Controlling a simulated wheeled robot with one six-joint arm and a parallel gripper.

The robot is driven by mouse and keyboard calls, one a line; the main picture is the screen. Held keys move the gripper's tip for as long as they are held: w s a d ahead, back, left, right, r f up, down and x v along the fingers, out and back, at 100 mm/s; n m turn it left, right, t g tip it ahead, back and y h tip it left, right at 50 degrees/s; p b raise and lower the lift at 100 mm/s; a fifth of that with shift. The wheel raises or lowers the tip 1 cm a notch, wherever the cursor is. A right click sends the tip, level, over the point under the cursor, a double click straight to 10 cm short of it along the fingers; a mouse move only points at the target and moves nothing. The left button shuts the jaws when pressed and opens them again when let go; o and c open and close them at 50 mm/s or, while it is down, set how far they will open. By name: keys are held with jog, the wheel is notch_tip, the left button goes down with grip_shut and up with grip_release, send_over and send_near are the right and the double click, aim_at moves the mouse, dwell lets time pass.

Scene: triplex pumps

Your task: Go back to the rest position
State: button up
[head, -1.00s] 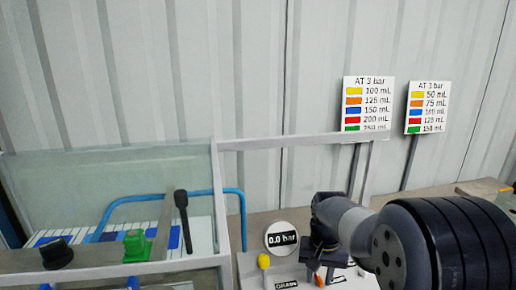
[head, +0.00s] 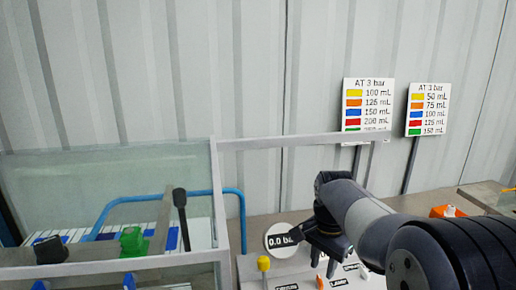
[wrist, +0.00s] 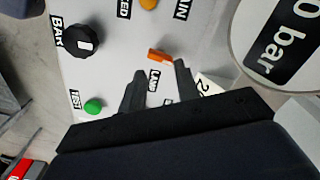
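My gripper (head: 323,267) hangs over the white control panel (head: 290,278) in the head view, in front of the "0.0 bar" gauge (head: 277,232), whose right edge it partly covers. In the wrist view its two dark fingers (wrist: 160,82) are apart with nothing between them. An orange switch (wrist: 157,54) lies just beyond the fingertips in that picture, and the fingers look clear of it. A black knob (wrist: 83,40) and a green button (wrist: 94,106) are to the left.
A glass-walled tank (head: 110,180) with a blue pipe stands at the left. Two signs on posts (head: 367,104) stand behind, near the corrugated wall. A yellow knob (head: 264,263) is on the panel left of my gripper. An orange block (head: 447,211) is at the right.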

notch_tip(320, 180, up, 6)
dwell(0.4)
jog(key=shift+f, duration=0.1)
